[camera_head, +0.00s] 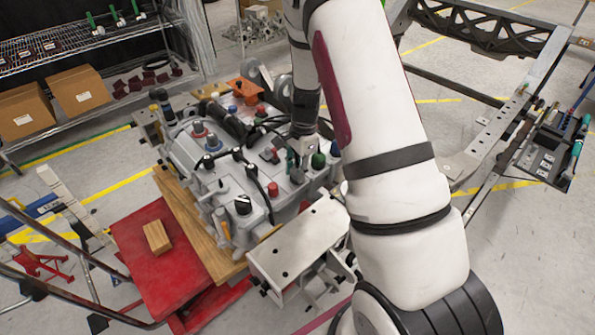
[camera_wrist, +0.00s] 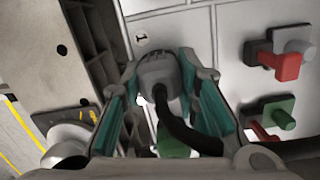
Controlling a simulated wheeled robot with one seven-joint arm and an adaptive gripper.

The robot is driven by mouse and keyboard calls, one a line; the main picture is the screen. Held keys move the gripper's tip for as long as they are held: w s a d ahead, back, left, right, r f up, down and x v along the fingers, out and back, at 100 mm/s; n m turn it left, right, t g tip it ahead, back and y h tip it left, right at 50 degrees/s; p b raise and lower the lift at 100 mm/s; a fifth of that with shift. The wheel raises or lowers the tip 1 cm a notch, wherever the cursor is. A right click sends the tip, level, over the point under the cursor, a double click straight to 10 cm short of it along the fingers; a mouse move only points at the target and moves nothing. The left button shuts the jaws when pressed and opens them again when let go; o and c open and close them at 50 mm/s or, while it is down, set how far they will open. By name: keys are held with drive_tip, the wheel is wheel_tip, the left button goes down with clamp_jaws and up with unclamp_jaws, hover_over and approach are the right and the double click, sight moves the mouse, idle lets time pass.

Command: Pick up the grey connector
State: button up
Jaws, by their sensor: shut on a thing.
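The grey connector (camera_wrist: 158,70) shows in the wrist view between the teal-padded fingers of my gripper (camera_wrist: 160,78). A thick black cable (camera_wrist: 180,122) runs from it towards the camera. The fingers are shut on the connector. In the head view my gripper (camera_head: 302,142) is low over the right part of the grey chassis fixture (camera_head: 228,185). My arm and the crowded parts there hide the connector, and I cannot tell whether it is clear of the surface.
In the wrist view a red and grey part (camera_wrist: 290,58) and a green part (camera_wrist: 278,115) stand to the right. In the head view a green cap (camera_head: 318,160) stands close to my gripper. A red cart (camera_head: 160,250) bears a wooden block (camera_head: 157,238).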

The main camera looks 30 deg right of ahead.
sight(296, 166)
drive_tip(key=shift+w+r, duration=0.1)
drive_tip(key=shift+r, duration=0.45)
wheel_tip(296, 166, up, 2)
drive_tip(key=shift+b, duration=0.4)
drive_tip(key=s, duration=0.5)
drive_tip(key=s+d+r, duration=0.1)
drive_tip(key=s, duration=0.4)
drive_tip(key=s+d+b, duration=0.1)
drive_tip(key=s, duration=0.5)
drive_tip(key=shift+d+r, duration=0.2)
drive_tip(key=shift+r, duration=0.15)
